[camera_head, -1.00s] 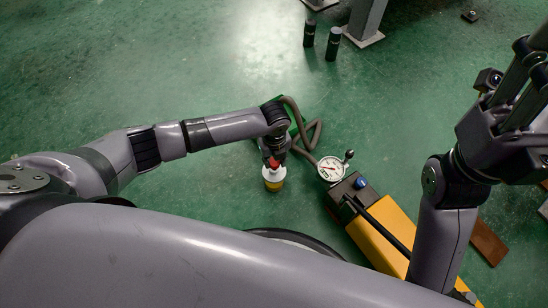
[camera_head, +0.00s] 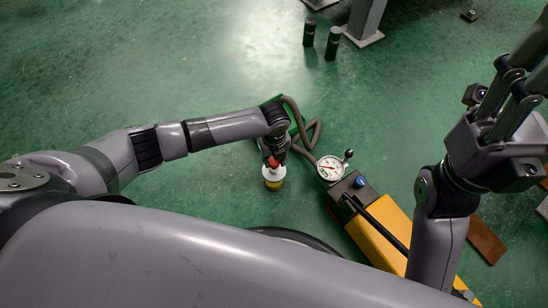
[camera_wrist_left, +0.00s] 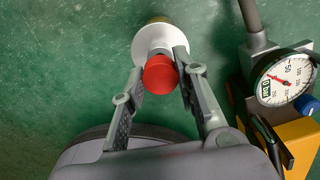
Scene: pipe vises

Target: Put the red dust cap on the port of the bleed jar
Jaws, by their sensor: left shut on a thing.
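The bleed jar (camera_head: 273,184) stands on the green floor, with a white top and an amber lower part. Whether the cap is seated on the port cannot be seen. My right gripper (camera_head: 520,85) is raised at the right; its fingertips run out of the picture.
A yellow pump (camera_head: 380,235) with a round gauge (camera_head: 330,168) and a lever stands right of the jar. A brown hose (camera_head: 305,135) runs behind. A brown block (camera_head: 486,240) lies at the right. Two dark cylinders (camera_head: 333,43) stand at the back. The floor left of the jar is clear.

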